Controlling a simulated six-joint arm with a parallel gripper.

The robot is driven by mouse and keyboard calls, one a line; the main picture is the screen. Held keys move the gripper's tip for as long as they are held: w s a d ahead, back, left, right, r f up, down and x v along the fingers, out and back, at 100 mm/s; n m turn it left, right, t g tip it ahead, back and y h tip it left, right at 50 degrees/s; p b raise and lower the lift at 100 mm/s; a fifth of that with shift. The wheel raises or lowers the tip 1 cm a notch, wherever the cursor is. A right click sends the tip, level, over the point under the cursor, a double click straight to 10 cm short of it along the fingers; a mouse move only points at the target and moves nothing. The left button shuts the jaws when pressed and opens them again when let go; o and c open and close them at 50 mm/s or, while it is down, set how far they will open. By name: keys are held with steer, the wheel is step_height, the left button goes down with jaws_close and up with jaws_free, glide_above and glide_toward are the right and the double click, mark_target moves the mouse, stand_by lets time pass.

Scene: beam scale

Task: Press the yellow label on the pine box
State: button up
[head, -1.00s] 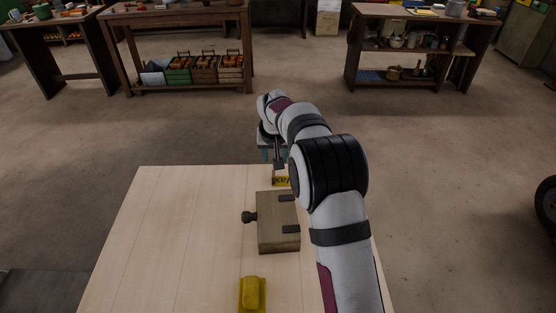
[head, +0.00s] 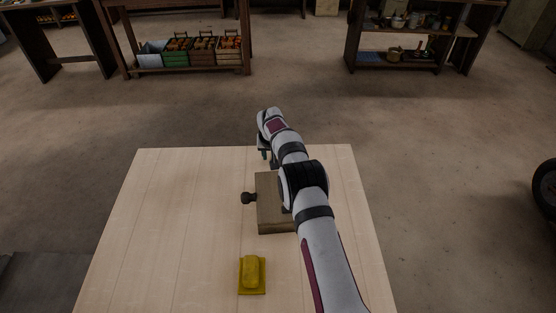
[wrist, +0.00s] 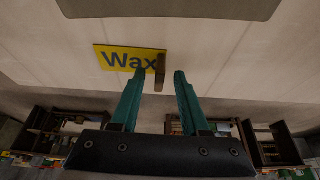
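A yellow label with dark letters reading "Wax" (wrist: 118,60) shows in the wrist view on a pale wooden surface, above and left of my fingertips. A narrow brown piece (wrist: 160,72) overlaps its right end. I cannot tell whether that pale surface is the tabletop or a pine box. In the head view my arm hides the label. A brown wooden box (head: 266,217) with a dark knob on its left side sits on the table, partly behind my arm. My gripper (wrist: 160,80) is open, its teal fingers apart; it also shows in the head view (head: 264,154) near the table's far edge.
The pale table (head: 185,215) is bare on its left side. A yellow block on a flat yellow base (head: 252,275) sits near the front. Shelves with crates (head: 203,51) and pots (head: 395,52) stand across the floor.

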jaws_close()
stand_by(1.2)
